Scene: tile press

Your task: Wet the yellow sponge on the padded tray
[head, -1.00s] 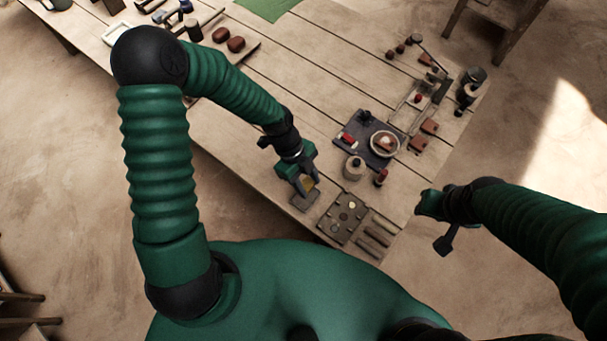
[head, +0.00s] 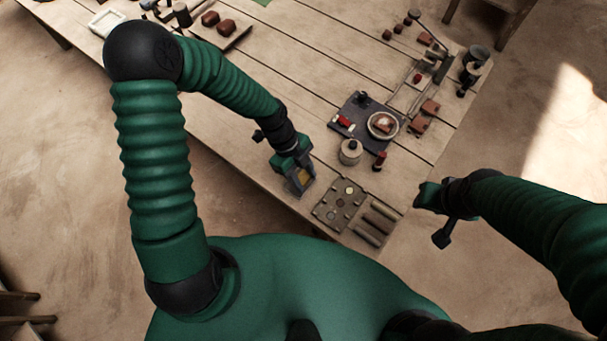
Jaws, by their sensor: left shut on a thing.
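My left gripper (head: 301,180) is shut on the yellow sponge (head: 303,175), of which only a small patch shows between the fingers. My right gripper (head: 428,196) hangs off the table's right side, clear of the objects. Its fingers are too unclear to tell open from shut.
Right of the grey tray lies a tray with several round wells (head: 340,203), beside dark bars (head: 379,218). A pale pot (head: 349,152) and a dark board (head: 352,112) with a round dish (head: 382,125) stand behind. The planks left of the board are clear.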

